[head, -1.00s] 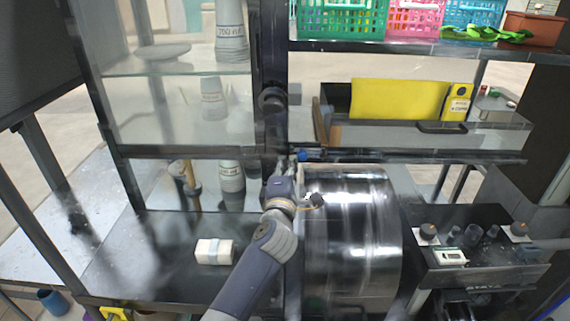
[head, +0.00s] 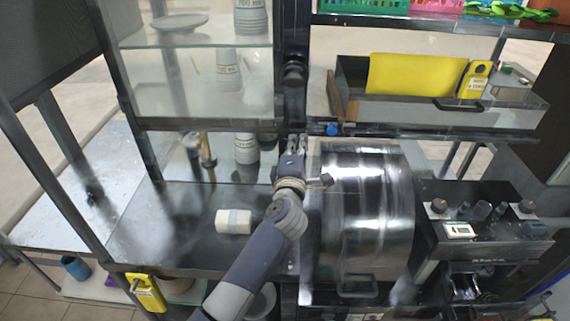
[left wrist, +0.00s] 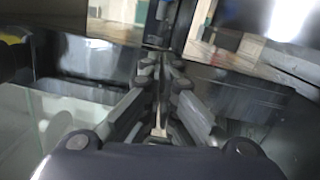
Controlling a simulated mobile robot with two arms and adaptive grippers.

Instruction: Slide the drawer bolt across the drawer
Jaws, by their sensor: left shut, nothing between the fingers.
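The drawer (head: 400,111) is a wide grey box with a dark handle at the right of the black post. A small blue knob (head: 333,129) sits on the dark rail below the drawer's left end; it looks like the drawer bolt. My left gripper (head: 297,141) is shut and empty, in front of the post, left of and slightly below the knob, with a small gap in the picture. In the left wrist view my closed fingers (left wrist: 162,72) point ahead at blurred dark framework; I cannot make out the bolt there. My right gripper is out of view.
A shiny metal drum (head: 368,215) stands right of my left arm, below the drawer. A glass-fronted cabinet (head: 195,85) is at the left of the post. A pale roll (head: 233,221) lies on the dark shelf. A console with knobs (head: 480,228) is at the right.

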